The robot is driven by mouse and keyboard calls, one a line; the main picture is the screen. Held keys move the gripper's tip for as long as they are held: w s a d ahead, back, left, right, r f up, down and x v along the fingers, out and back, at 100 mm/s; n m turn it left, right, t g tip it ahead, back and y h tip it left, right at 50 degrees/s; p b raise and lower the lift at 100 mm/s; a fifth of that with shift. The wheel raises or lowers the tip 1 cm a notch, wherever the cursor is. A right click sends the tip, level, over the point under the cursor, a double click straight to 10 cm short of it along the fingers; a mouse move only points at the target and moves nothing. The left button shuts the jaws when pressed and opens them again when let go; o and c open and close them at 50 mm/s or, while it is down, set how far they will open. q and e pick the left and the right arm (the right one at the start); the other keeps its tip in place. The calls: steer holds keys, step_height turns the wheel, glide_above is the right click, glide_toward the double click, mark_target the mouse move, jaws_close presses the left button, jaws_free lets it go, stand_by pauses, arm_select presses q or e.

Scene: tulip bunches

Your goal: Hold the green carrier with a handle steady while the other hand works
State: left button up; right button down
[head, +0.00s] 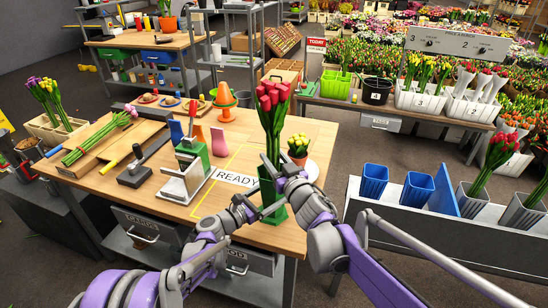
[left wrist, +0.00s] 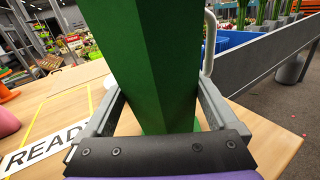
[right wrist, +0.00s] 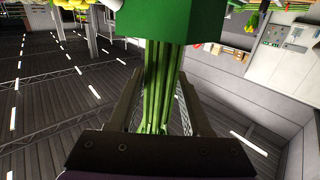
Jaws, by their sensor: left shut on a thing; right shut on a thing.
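The tall green carrier (head: 271,195) stands upright near the front edge of the wooden table, beside the READY label. My left gripper (head: 262,212) is shut on its lower body; in the left wrist view the fingers lie on both sides of the green carrier (left wrist: 155,60). A bunch of red tulips (head: 273,97) rises above the carrier. My right gripper (head: 276,168) is shut on the tulip stems (right wrist: 160,85), just above the carrier's rim. In the right wrist view the stems meet the green carrier (right wrist: 170,18). The stem ends are hidden.
A pot of yellow tulips (head: 298,150) stands close behind on the right. A stapler-like press (head: 188,165) and coloured cones are to the left. Blue buckets (head: 373,182) sit on a grey bench at the right. Pink tulips (head: 100,135) lie on a wooden tray at the left.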

steer(key=shift+f, duration=0.15)
steer(key=shift+f, duration=0.35)
jaws_free()
steer(key=shift+f, duration=0.1)
steer(key=shift+s, duration=0.1)
stand_by(0.6)
steer(key=v, duration=1.2)
arm_select(q)
steer(key=o, duration=1.1)
steer(key=shift+c, duration=0.2)
